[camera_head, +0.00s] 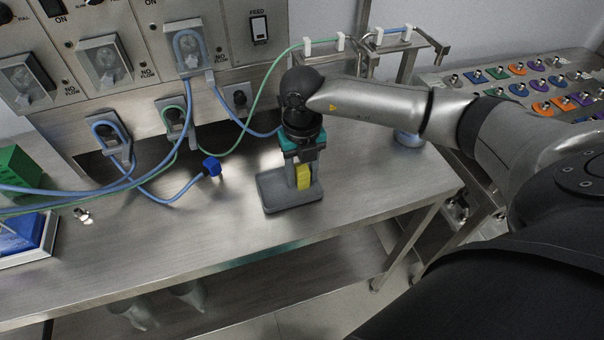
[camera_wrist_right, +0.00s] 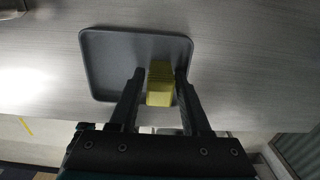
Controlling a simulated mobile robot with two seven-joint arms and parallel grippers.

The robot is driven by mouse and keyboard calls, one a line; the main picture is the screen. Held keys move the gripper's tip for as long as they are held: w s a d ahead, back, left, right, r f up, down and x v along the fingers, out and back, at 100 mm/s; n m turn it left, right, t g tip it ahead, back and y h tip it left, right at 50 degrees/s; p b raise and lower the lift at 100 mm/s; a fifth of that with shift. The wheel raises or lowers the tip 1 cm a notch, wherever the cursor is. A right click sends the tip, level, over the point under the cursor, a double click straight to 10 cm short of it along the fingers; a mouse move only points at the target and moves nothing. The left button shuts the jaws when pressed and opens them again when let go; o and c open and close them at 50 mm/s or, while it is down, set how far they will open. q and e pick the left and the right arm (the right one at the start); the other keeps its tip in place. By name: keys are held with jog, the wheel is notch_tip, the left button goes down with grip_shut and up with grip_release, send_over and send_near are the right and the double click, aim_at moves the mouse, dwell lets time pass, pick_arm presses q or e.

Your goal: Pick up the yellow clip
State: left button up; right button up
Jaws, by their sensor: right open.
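The yellow clip (camera_head: 303,177) stands on a small grey tray (camera_head: 275,203) on the steel bench. My right gripper (camera_head: 300,172) is directly above the tray, pointing down, with its fingers at the clip. In the right wrist view the clip (camera_wrist_right: 160,83) is between the two open fingers of the right gripper (camera_wrist_right: 157,88). It lies closer to the right-hand finger; whether it touches that finger I cannot tell. The tray (camera_wrist_right: 105,60) shows beneath. My left gripper is not in view.
A blue connector (camera_head: 211,166) on a blue hose lies on the bench left of the tray. Hoses run to the panel behind. A green box (camera_head: 18,172) and a blue container (camera_head: 28,236) are at the far left. The bench front is clear.

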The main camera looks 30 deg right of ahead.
jog(key=shift+f, duration=0.15)
grip_shut()
dwell(0.5)
